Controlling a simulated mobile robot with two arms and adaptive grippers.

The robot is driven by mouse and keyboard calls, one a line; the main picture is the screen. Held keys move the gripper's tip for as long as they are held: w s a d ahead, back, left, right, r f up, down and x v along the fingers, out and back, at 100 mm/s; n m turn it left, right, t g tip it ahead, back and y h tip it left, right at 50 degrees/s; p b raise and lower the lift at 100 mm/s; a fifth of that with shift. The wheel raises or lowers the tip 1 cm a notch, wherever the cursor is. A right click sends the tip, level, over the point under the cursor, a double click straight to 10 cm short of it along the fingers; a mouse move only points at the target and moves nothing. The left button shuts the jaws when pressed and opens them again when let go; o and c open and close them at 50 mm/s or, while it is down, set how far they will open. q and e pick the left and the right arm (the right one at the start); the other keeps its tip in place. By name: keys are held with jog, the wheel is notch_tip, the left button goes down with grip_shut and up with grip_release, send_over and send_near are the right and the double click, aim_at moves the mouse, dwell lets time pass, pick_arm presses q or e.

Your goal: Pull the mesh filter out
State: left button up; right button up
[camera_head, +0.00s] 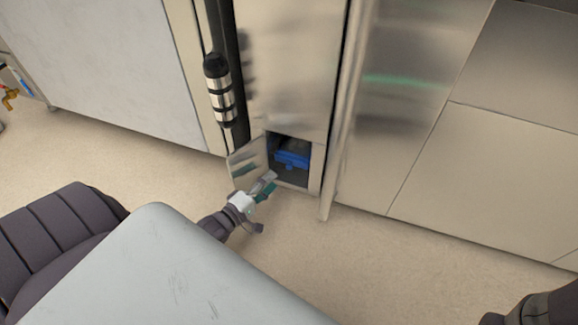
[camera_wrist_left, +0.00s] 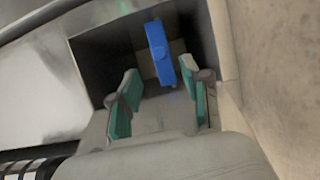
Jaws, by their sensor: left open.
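The mesh filter is not clearly seen as mesh; a blue part (camera_head: 292,160), which I take to be its handle or frame, sits inside a small open compartment low in the steel oven front. The blue part also shows in the left wrist view (camera_wrist_left: 159,52), upright in that picture and beyond the fingertips. My left gripper (camera_head: 268,187) is open and empty just in front of the compartment. In the left wrist view its green-padded fingers (camera_wrist_left: 163,92) stand apart, with the blue part between their lines but not touched. My right gripper is not in view; only a dark part of my right arm shows.
The small compartment door (camera_head: 247,164) stands open on the left of the opening. A black and steel cylinder (camera_head: 219,92) is on the dark vertical strip above it. Steel panels (camera_head: 480,170) extend to the right. The floor (camera_head: 350,265) in front is clear.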

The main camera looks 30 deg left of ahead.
aim_at(288, 168)
pick_arm(q)
jog(key=w+b, duration=0.1)
jog(key=w, duration=0.1)
jog(key=w+b, duration=0.1)
jog(key=w, duration=0.1)
jog(key=w+d+b, duration=0.1)
jog(key=w, duration=0.1)
jog(key=shift+w+f, duration=0.2)
jog(key=shift+w, duration=0.1)
jog(key=shift+w+d+r+b, duration=0.2)
jog(key=shift+w+b, duration=0.35)
jog(key=shift+w, duration=0.25)
grip_shut()
